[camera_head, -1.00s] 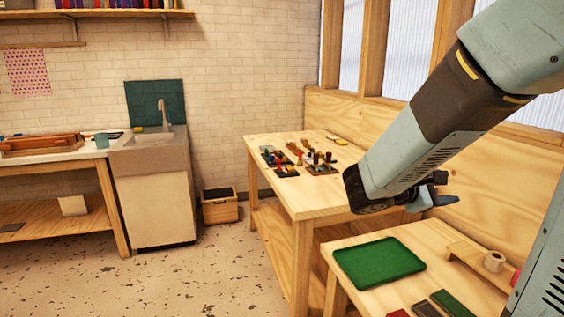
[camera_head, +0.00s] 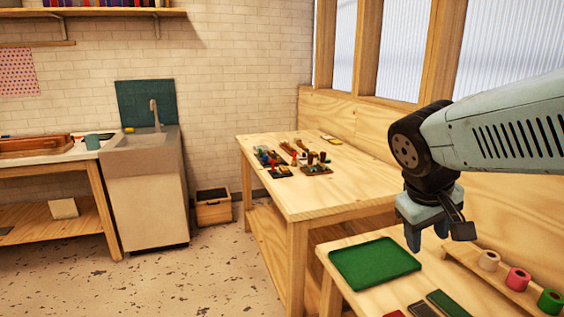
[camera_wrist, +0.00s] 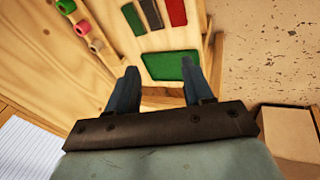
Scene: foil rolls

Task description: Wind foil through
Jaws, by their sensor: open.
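Three rolls sit in a row on a raised wooden strip (camera_head: 462,260) at the right of the near table: a cream roll (camera_head: 489,261), a pink roll (camera_head: 517,279) and a green roll (camera_head: 550,302). In the wrist view the green roll (camera_wrist: 66,6), pink roll (camera_wrist: 82,27) and cream roll (camera_wrist: 96,46) are at the upper left. My gripper (camera_head: 428,235) is open and empty, pointing down above the near table, between the green tray (camera_head: 375,263) and the rolls. In the wrist view nothing is between its fingers (camera_wrist: 161,66); the tray lies beyond them.
A red pad (camera_head: 395,313), a grey pad (camera_head: 424,310) and a green pad (camera_head: 449,303) lie in front of the tray. A farther table (camera_head: 350,190) holds printing blocks and small tools. A wooden wall and windows stand behind; a sink (camera_head: 142,150) is at left.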

